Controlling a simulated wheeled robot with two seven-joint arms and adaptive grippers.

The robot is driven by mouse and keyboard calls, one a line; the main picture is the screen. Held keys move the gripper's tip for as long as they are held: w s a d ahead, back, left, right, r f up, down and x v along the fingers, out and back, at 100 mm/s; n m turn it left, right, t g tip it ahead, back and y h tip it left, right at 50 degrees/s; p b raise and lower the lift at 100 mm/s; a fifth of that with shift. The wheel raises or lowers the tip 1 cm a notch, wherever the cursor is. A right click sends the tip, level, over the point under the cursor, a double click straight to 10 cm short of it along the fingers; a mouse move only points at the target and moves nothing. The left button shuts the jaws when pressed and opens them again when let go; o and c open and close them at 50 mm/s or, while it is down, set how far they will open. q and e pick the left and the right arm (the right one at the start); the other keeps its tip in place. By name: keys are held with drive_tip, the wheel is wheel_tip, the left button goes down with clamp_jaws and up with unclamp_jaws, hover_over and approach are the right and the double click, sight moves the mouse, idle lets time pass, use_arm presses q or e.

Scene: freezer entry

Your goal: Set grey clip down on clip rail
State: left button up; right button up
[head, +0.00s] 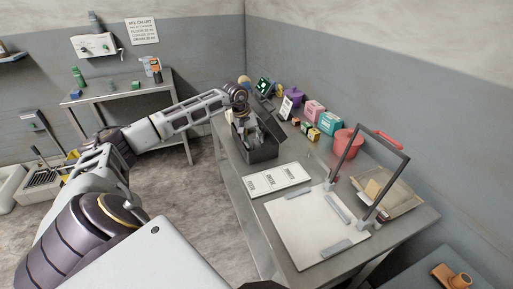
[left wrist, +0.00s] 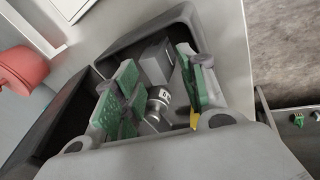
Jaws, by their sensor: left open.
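My left gripper (head: 250,130) reaches into a dark open box (head: 262,154) on the steel bench. In the left wrist view its green-padded fingers (left wrist: 160,92) are apart, with nothing clearly gripped. Between and below them, a grey block (left wrist: 156,62) and a silver cylinder (left wrist: 158,106) show in the box. Grey bar-shaped pieces lie on a white board: one near its middle (head: 337,208) and one near its front edge (head: 336,249). I cannot tell which piece is the grey clip or which part is the clip rail. My right gripper is not in view.
A dark upright frame (head: 404,180) stands at the board's right side. A white labelled card (head: 274,180) lies between box and board. A red pot (head: 347,143), a tan tray (head: 388,196) and several small coloured boxes line the bench's wall side.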

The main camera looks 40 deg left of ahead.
sight(256, 146)
use_arm(q)
drive_tip(key=shift+x, duration=0.85)
drive_tip(key=shift+w+d+f, duration=0.1)
drive_tip(key=shift+w+f, duration=0.15)
drive_tip(key=shift+f, duration=0.5)
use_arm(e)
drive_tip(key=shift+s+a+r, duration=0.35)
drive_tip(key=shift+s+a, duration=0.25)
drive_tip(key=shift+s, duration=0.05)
use_arm(q)
drive_tip(key=shift+c, duration=0.3)
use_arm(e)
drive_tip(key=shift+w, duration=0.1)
use_arm(q)
drive_tip(key=c, duration=0.7)
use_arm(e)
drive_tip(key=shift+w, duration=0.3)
